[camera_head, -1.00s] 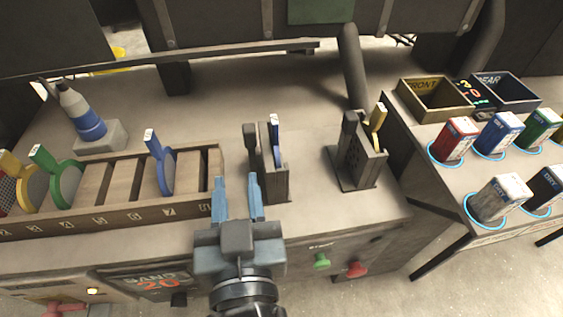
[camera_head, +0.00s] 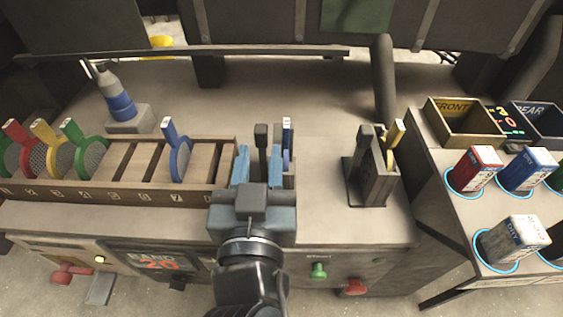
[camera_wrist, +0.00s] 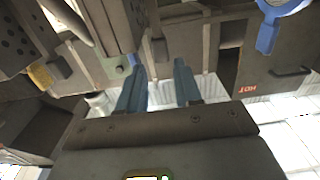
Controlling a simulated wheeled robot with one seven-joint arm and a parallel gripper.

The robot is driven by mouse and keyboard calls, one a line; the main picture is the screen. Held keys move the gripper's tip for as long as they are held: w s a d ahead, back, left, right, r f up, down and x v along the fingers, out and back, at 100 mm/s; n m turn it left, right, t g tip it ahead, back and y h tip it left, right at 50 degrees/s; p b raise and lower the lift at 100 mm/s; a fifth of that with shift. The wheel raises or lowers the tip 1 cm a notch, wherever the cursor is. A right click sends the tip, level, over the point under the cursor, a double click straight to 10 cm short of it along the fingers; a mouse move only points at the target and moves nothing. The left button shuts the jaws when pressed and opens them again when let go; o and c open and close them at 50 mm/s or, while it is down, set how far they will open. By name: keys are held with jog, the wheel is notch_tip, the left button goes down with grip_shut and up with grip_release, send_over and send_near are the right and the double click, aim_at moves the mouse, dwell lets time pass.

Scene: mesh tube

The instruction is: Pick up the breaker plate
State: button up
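Several breaker plates, mesh discs with coloured rims and handles, stand in a numbered wooden rack (camera_head: 120,192). They include a red one (camera_head: 28,148), a yellow one (camera_head: 50,150), a green one (camera_head: 84,148) and a blue one (camera_head: 176,152). Another blue handle (camera_head: 287,140) stands in the middle dark holder, and a yellow handle (camera_head: 395,140) in the right dark holder (camera_head: 370,182). My gripper (camera_head: 258,160) is open and empty in front of the middle holder, mostly hiding it. In the wrist view my gripper (camera_wrist: 158,85) shows a clear gap; a blue plate (camera_wrist: 270,25) is at top right.
A blue-and-grey bottle (camera_head: 117,98) stands on a block behind the rack. A dark post (camera_head: 383,80) rises behind the right holder. Open boxes (camera_head: 462,120) and several labelled canisters, one red (camera_head: 473,170), occupy the right table. The bench behind the holders is mostly clear.

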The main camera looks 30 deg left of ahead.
aim_at(261, 133)
jog(key=shift+p+x, duration=0.6)
jog(key=shift+x, duration=2.55)
jog(key=shift+r, duration=0.15)
jog(key=shift+c, duration=0.2)
grip_shut()
jog(key=shift+r, duration=0.2)
